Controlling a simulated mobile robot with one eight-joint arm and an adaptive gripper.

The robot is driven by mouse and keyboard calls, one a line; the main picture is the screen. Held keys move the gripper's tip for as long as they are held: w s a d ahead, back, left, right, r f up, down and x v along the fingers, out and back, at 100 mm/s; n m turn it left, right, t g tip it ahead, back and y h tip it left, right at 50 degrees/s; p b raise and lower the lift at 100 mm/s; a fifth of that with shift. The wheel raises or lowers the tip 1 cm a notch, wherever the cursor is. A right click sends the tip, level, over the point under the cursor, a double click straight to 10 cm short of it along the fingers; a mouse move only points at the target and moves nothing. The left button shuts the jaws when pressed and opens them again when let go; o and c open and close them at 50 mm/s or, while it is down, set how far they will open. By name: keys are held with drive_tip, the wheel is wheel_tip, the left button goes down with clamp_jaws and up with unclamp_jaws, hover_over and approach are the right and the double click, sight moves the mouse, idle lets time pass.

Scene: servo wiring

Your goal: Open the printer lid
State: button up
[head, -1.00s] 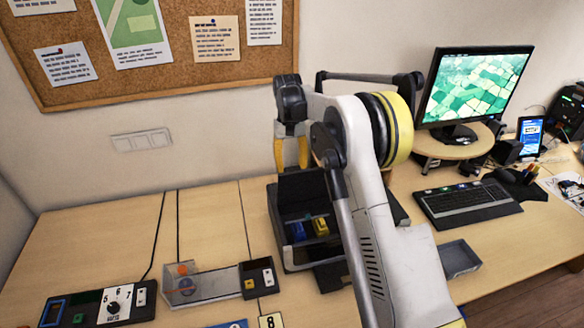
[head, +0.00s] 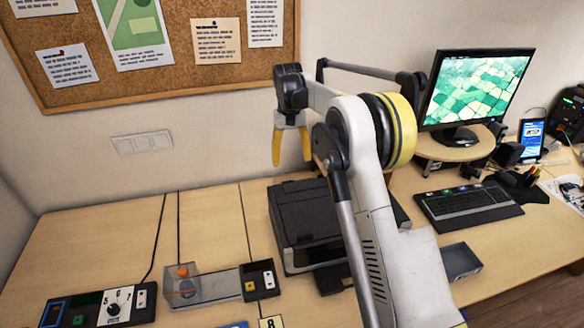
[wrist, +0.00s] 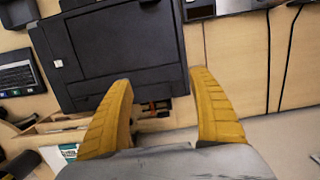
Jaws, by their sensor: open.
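The dark printer (head: 288,245) stands on the desk, and its flat lid (head: 303,207) is down over the body. Part of the printer is hidden behind my arm in the head view. In the wrist view the lid's dark panel (wrist: 115,50) fills the upper left. My gripper (head: 290,163) is open and empty, above the back edge of the printer and apart from the lid. Its two yellow fingers (wrist: 160,75) are spread wide in the wrist view, with the panel's near edge between and left of them.
A control box with a dial (head: 100,306) and a clear box with an orange knob (head: 184,286) lie left of the printer. A grey tray (head: 460,262), keyboard (head: 468,203) and monitor (head: 475,87) are to the right.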

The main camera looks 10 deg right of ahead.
wheel_tip(320, 180, up, 8)
drive_tip(key=w, duration=0.1)
drive_tip(key=shift+w+r, duration=0.15)
